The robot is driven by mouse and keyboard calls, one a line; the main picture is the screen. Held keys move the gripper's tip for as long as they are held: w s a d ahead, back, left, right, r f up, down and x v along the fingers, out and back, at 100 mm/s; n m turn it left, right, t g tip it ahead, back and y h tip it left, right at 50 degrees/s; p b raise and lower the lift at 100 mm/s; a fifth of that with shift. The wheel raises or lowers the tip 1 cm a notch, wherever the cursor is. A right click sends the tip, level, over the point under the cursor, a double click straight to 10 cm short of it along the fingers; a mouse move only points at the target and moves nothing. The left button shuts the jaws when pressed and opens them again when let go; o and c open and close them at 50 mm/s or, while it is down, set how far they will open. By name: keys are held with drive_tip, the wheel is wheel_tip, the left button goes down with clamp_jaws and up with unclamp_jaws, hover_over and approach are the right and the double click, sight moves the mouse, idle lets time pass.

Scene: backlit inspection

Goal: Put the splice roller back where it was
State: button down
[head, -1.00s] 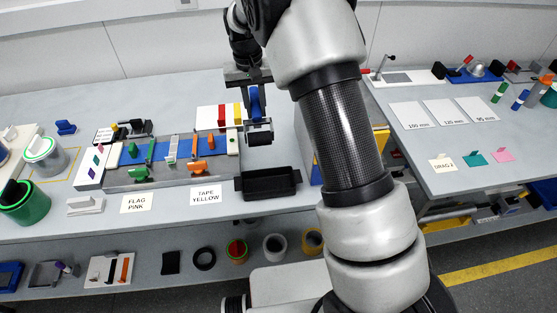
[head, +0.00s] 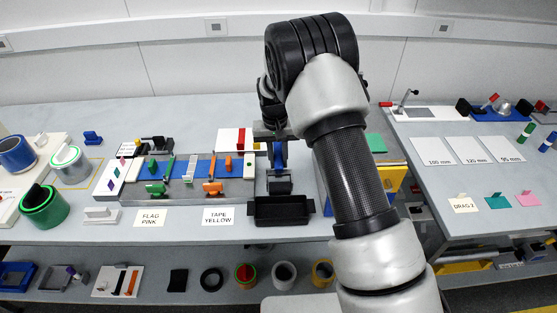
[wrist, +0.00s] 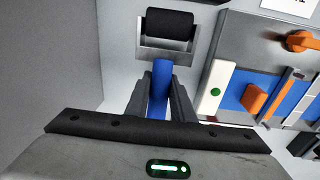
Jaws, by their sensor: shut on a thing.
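The splice roller has a black roller in a grey metal frame and a blue handle. In the head view the splice roller (head: 279,186) is just behind the black open tray (head: 283,213); in the wrist view its black cylinder (wrist: 169,25) lies beyond my fingertips. My gripper (head: 278,153) is shut on the blue handle, and the wrist view shows the fingers (wrist: 160,84) on both sides of it. The roller hangs from the gripper, and I cannot tell whether it touches the bench.
Left of the roller stands the splicing block with a blue track (head: 190,168) and orange clamps (head: 213,188). A white board with red and yellow strips (head: 240,140) lies behind. Label cards (head: 218,216) lie along the front. A yellow-sided item (head: 391,185) is at right.

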drive_tip(key=shift+f, duration=0.1)
drive_tip(key=shift+f, duration=0.15)
drive_tip(key=c, duration=1.5)
unclamp_jaws()
drive_tip(key=shift+c, duration=0.2)
